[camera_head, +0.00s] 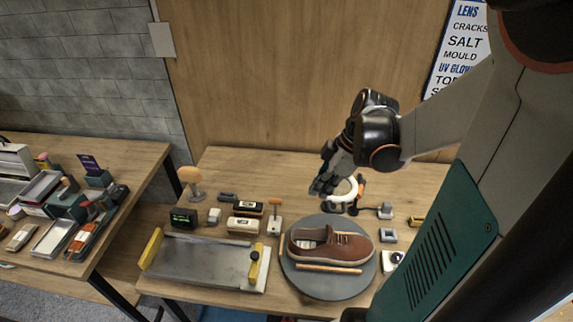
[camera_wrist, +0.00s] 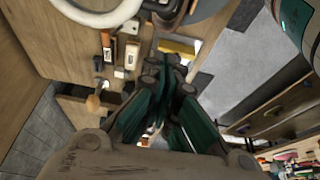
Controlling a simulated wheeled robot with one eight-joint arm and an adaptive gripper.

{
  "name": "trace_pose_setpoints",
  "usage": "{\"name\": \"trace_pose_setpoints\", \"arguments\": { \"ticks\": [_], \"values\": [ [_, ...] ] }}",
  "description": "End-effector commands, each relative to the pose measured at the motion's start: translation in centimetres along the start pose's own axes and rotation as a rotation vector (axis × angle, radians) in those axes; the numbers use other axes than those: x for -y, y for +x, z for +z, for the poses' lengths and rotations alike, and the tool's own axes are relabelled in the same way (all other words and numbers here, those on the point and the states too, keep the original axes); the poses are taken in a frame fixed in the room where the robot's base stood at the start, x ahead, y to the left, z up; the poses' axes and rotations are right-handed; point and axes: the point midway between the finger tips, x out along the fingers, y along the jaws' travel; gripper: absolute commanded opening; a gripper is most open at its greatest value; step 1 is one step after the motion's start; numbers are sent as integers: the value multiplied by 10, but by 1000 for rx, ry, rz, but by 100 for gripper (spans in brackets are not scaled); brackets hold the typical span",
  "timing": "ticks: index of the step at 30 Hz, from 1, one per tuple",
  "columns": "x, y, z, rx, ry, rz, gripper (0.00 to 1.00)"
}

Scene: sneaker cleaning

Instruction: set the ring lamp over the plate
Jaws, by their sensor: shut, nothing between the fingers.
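The ring lamp, with its white ring (camera_head: 354,188) and dark stand, is at the back of the right table, partly hidden by my gripper. Part of a white ring (camera_wrist: 95,18) also shows at the top left of the wrist view. The grey round plate (camera_head: 330,287) is in front of the lamp, with a brown sneaker (camera_head: 345,248) and a thin wooden stick lying on it. My gripper (camera_head: 322,186) is beside the ring, to its left and above the table. Its fingers (camera_wrist: 168,68) are shut and empty. I cannot tell whether it touches the ring.
A metal tray (camera_head: 200,262) with yellow ends is left of the plate. Brushes, small boxes and a dark display (camera_head: 184,218) stand behind it. Small items lie right of the plate. A second table (camera_head: 120,160) with tools is further left.

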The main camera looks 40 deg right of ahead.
Motion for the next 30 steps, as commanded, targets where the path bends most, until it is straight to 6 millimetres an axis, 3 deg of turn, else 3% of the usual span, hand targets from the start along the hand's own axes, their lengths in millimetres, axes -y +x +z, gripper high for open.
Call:
{"name": "trace_pose_setpoints", "arguments": {
  "ticks": [3,9,26,30],
  "values": [
    [-1,-26,-2,0,3,0,0],
    [-3,-44,-1,0,0,-1,0],
    [-3,-44,0,-1,0,-1,0],
    [-7,-42,-9,-3,18,5,0]
  ]
}}
